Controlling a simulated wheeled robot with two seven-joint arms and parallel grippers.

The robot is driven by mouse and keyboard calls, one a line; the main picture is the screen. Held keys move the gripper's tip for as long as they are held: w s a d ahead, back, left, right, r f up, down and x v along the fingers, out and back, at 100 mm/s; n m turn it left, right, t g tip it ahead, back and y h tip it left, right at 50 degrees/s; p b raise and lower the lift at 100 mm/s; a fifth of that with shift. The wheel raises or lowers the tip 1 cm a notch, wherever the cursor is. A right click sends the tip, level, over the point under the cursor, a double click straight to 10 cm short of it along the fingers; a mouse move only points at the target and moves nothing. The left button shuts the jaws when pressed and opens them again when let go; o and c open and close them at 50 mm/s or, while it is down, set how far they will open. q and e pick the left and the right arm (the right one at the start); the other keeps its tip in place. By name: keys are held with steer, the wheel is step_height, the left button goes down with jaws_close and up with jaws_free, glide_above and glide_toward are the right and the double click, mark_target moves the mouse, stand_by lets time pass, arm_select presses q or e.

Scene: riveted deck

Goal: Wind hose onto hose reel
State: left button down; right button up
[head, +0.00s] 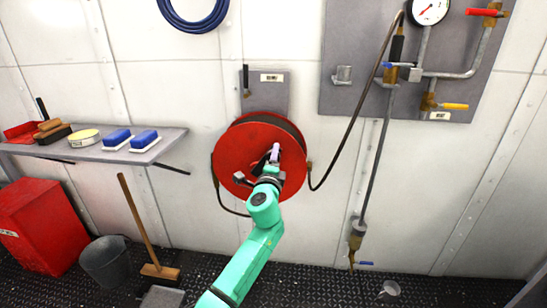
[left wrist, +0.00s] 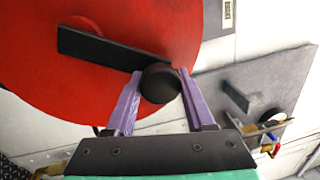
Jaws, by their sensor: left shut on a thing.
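The red hose reel (head: 232,150) is mounted on the wall at the middle of the head view, and its red disc (left wrist: 60,85) fills the left of the left wrist view. My left gripper (head: 273,155) is in front of the disc. Its purple fingers are shut on the black knob (left wrist: 160,82) of the dark crank arm (left wrist: 95,48). The dark hose (head: 345,140) hangs from the gauge panel and curves down to the reel's right side. A dark line also loops below the reel's left side. My arm hides part of the reel's lower face.
The gauge panel (head: 340,100) with pipes and valves is at upper right. A shelf (head: 180,133) with brushes is at left, above a red bin (head: 40,225), a grey bucket (head: 105,262) and a broom (head: 140,225). A coiled blue hose (head: 165,12) hangs above.

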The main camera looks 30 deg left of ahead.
arm_select(q)
steer(key=shift+f, duration=0.2)
steer(key=shift+c, duration=1.3)
jaws_free()
steer(key=shift+r, duration=0.1)
steer(key=shift+s, duration=0.1)
steer(key=shift+s+d, duration=0.2)
steer(key=shift+s, duration=0.05)
steer(key=v, duration=1.4)
arm_select(e)
steer(key=shift+s, duration=0.55)
